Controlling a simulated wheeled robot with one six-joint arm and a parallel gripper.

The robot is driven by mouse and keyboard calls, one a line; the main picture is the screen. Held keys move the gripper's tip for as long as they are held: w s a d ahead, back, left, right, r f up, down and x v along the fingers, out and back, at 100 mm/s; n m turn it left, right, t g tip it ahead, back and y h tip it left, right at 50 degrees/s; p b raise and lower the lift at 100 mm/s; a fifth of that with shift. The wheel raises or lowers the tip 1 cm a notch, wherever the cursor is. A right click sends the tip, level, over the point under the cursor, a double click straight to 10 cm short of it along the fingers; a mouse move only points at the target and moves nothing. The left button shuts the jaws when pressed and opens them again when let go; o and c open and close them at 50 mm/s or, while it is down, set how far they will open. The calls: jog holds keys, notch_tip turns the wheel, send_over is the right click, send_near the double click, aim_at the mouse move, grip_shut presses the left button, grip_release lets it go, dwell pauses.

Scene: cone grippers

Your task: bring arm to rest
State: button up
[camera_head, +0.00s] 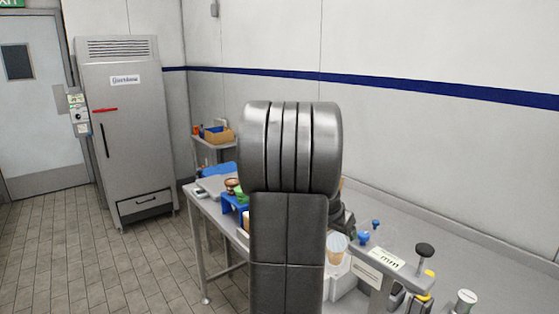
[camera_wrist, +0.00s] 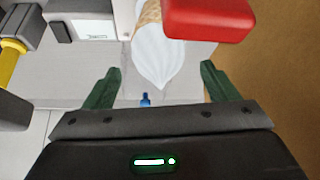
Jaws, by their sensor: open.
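My gripper (camera_wrist: 160,70) shows in the wrist view, with its two dark green fingers spread wide apart and nothing held between them. Beyond the fingertips is a white pointed swirl (camera_wrist: 162,52) joined to a tan waffle-patterned cone (camera_wrist: 150,12), seen upside down in the picture. I cannot tell how far it is from the fingers. In the head view my own arm stands upright in the middle and hides part of the table; my gripper cannot be made out there.
A metal table (camera_head: 208,205) carries a cup (camera_head: 337,247), blue-topped items (camera_head: 363,238) and a labelled machine (camera_head: 378,262). A red block (camera_wrist: 208,18) is close to the cone. A grey fridge (camera_head: 128,130) stands at back left. Tiled floor (camera_head: 70,250) at left is clear.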

notch_tip(320, 180, up, 6)
jog(key=p, duration=0.4)
jog(key=shift+f+p, duration=0.1)
jog(key=shift+p, duration=0.25)
jog(key=shift+s, duration=0.1)
